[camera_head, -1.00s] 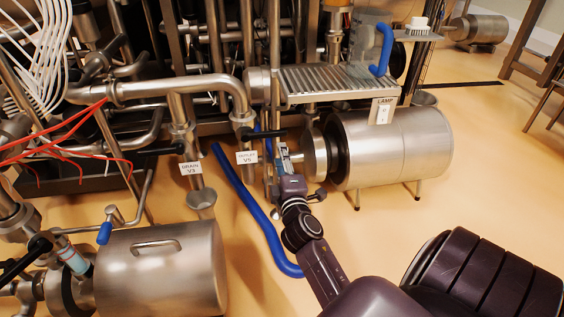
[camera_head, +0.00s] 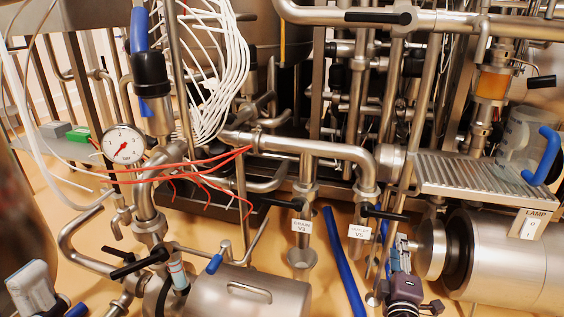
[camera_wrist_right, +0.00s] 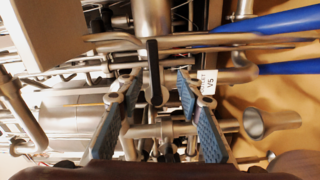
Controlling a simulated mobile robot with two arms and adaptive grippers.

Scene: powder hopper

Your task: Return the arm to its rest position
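My right gripper (camera_head: 400,252) is at the lower right of the head view, just below the black handle (camera_head: 385,212) of the valve labelled outlet V5 (camera_head: 362,232). In the right wrist view its two blue-padded fingers (camera_wrist_right: 155,100) stand apart with a clear gap. The black V5 handle (camera_wrist_right: 153,70) shows ahead of that gap, and I see nothing held. The V5 label (camera_wrist_right: 208,79) is right of the gap. Most of my right arm is cut off by the bottom edge of the head view. My left gripper is not seen.
Steel pipes crowd the space around the gripper. A steel cylinder with a lamp label (camera_head: 533,222) lies to the right, under a ribbed platform (camera_head: 465,175). A blue hose (camera_head: 343,262) runs on the left. Drain valve V3 (camera_head: 302,226) and a handled steel vessel (camera_head: 250,293) are further left.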

